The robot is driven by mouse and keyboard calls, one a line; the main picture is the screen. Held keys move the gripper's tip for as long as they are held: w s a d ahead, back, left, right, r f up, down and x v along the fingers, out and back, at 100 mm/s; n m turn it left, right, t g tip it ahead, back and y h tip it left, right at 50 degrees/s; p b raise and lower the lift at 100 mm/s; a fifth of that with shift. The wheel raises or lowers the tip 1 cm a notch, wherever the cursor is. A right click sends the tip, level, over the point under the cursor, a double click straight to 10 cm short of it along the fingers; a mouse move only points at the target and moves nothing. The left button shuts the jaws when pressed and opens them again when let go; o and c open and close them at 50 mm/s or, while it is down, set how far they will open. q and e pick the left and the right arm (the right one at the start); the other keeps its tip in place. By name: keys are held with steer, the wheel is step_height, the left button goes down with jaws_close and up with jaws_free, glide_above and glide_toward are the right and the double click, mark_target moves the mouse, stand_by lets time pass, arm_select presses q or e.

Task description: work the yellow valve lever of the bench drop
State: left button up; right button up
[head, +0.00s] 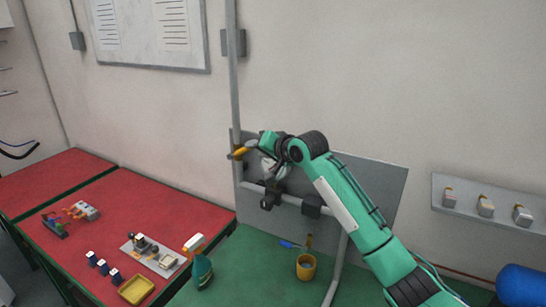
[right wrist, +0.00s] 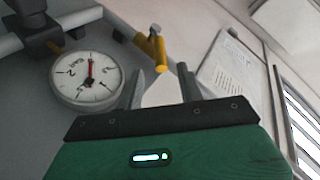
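The yellow valve lever (head: 241,152) is on the pipework at the left end of the grey backboard. In the right wrist view the lever (right wrist: 159,53) slants down toward the gap between my fingers. My right gripper (right wrist: 161,82) is open, with its two fingers apart and nothing seen held. The lever's end shows just beyond the fingertips; I cannot tell whether they touch. In the head view the right gripper (head: 252,146) is beside the lever, partly hidden by my wrist. My left gripper is not in view.
A round dial gauge (right wrist: 87,79) is left of my fingers in the wrist view. Grey pipes cross the backboard (head: 375,180). A yellow cup (head: 306,267) stands on the green bench (head: 245,260). A red-topped table (head: 150,205) with small parts is at left.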

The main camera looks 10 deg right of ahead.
steer(key=b+v, duration=0.2)
steer(key=v, duration=0.4)
steer(key=shift+s, duration=0.25)
steer(key=shift+d+r, duration=0.1)
